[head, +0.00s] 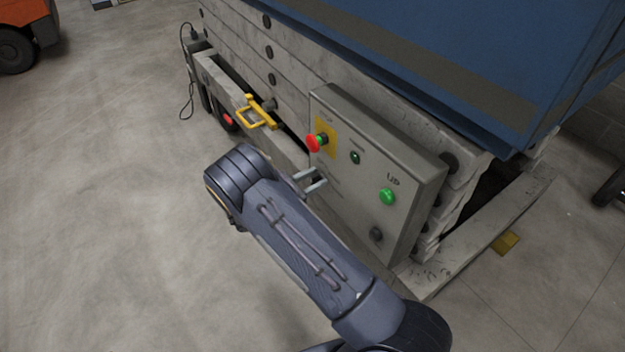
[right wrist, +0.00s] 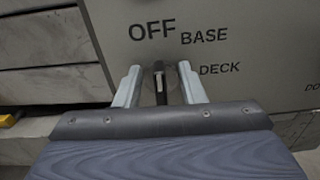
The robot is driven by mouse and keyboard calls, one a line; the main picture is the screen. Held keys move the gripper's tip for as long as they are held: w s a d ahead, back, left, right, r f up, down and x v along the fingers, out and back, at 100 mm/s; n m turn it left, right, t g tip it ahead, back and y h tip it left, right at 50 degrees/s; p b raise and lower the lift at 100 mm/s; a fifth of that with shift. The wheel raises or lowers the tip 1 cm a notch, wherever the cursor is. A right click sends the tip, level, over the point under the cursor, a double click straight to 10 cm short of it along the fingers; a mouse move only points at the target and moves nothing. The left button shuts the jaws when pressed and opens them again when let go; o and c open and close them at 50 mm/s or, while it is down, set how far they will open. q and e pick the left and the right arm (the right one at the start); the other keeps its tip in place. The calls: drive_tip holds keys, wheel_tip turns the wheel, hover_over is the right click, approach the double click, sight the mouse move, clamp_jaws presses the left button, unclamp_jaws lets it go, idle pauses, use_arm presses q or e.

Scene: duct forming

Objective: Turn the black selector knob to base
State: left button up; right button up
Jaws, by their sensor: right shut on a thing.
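The grey control panel (head: 345,210) is on the side of a lift and faces my right arm. My right gripper (head: 314,181) reaches its left part. In the right wrist view, the black selector knob (right wrist: 159,84) is between the two pale fingers of the right gripper (right wrist: 160,84), which is shut on it. The knob's bar stands about upright in that view, its upper end toward the OFF label (right wrist: 152,29). The BASE label (right wrist: 204,36) is up and right of the knob, and DECK (right wrist: 219,69) is to the right. In the head view I cannot make out the knob. My left gripper is out of view.
A red mushroom button (head: 314,143) sits on a yellow plate above the gripper. A dark green button (head: 355,157), a green UP button (head: 387,196) and a dark button (head: 376,234) are to the right. A yellow latch (head: 257,112) sticks out at left.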

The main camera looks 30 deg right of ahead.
drive_tip(key=m+b, duration=0.2)
drive_tip(key=m, duration=0.1)
drive_tip(key=shift+s+f, duration=0.15)
drive_tip(key=m+b, duration=0.2)
drive_tip(key=m, duration=0.3)
drive_tip(key=shift+s, duration=0.2)
drive_tip(key=shift+m, duration=0.3)
drive_tip(key=o, duration=1)
drive_tip(key=a, duration=0.5)
drive_tip(key=a+p, duration=0.1)
drive_tip(key=a, duration=0.1)
drive_tip(key=shift+s+a, duration=0.3)
drive_tip(key=shift+a, duration=0.1)
drive_tip(key=shift+d, duration=0.1)
